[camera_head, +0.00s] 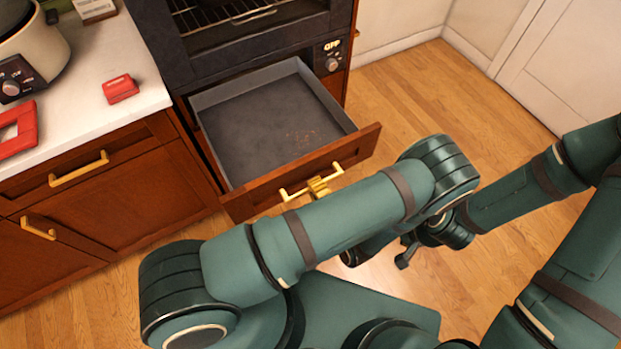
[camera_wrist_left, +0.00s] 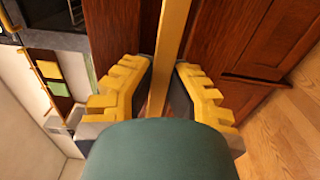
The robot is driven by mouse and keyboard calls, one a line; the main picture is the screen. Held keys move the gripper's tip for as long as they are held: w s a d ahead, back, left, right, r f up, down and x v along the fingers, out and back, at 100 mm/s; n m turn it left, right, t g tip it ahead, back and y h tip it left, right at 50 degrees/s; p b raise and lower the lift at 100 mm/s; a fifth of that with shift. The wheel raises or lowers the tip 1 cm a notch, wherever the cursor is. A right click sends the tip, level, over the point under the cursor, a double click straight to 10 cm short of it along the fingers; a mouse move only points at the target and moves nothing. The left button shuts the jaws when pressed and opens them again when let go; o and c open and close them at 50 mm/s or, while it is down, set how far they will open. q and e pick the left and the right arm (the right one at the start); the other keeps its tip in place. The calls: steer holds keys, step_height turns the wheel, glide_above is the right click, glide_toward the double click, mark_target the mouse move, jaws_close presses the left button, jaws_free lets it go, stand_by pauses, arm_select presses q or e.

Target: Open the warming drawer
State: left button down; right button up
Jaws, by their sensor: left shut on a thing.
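The warming drawer (camera_head: 270,130) below the oven is pulled well out, and its grey, empty-looking inside shows. Its wooden front has a gold bar handle (camera_head: 295,192). The yellow fingers of my left gripper (camera_head: 318,187) are at the middle of this handle; my left arm hides the rest of the gripper. In the left wrist view the handle bar (camera_wrist_left: 171,45) runs between the two fingers of the left gripper (camera_wrist_left: 162,92), which is shut on it. Part of what seems to be my right gripper (camera_head: 405,258) shows low over the floor; its fingers are not clear.
The oven (camera_head: 240,30) stands above the drawer, with a knob (camera_head: 331,64) at its right. The counter (camera_head: 90,60) at left holds a cooker (camera_head: 35,50) and red items. Wooden cabinets with gold handles lie below. The floor (camera_head: 440,95) at right is clear.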

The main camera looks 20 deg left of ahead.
arm_select(q)
steer(key=shift+s+d, duration=0.1)
steer(key=shift+d, duration=0.05)
steer(key=c, duration=0.9)
jaws_free()
steer(key=shift+c, duration=0.2)
